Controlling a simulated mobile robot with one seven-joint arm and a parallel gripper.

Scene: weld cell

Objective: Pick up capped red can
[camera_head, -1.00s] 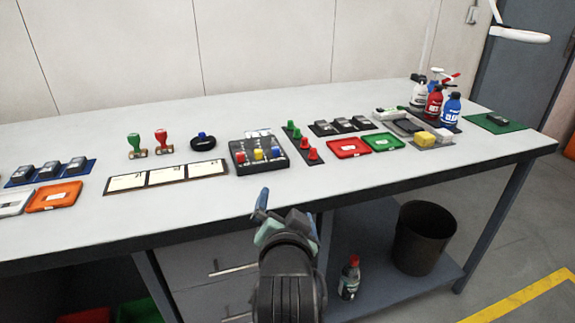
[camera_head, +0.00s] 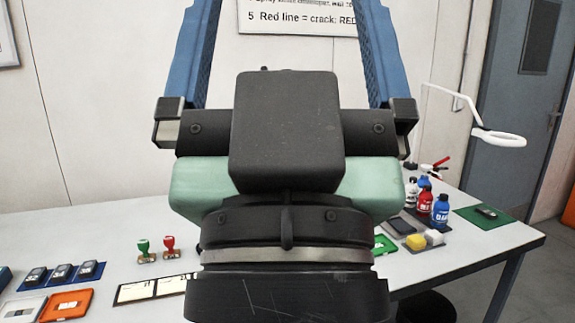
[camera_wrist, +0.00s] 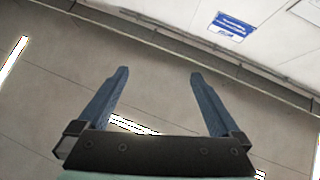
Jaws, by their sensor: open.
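The red can (camera_head: 426,199) with a dark cap stands upright at the right end of the bench in the head view. It is in a close group with a white bottle (camera_head: 411,193) and a blue bottle (camera_head: 440,211). My gripper (camera_head: 288,35) is large in the middle of the head view, raised with its two blue fingers wide apart and empty. The fingertips run out of the top of that view. In the wrist view my gripper (camera_wrist: 158,74) is also open, with nothing between the fingers. The can is not in the wrist view.
My arm hides the middle of the bench (camera_head: 480,250). Stamps (camera_head: 168,247) and an orange tray (camera_head: 68,303) are at the left.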

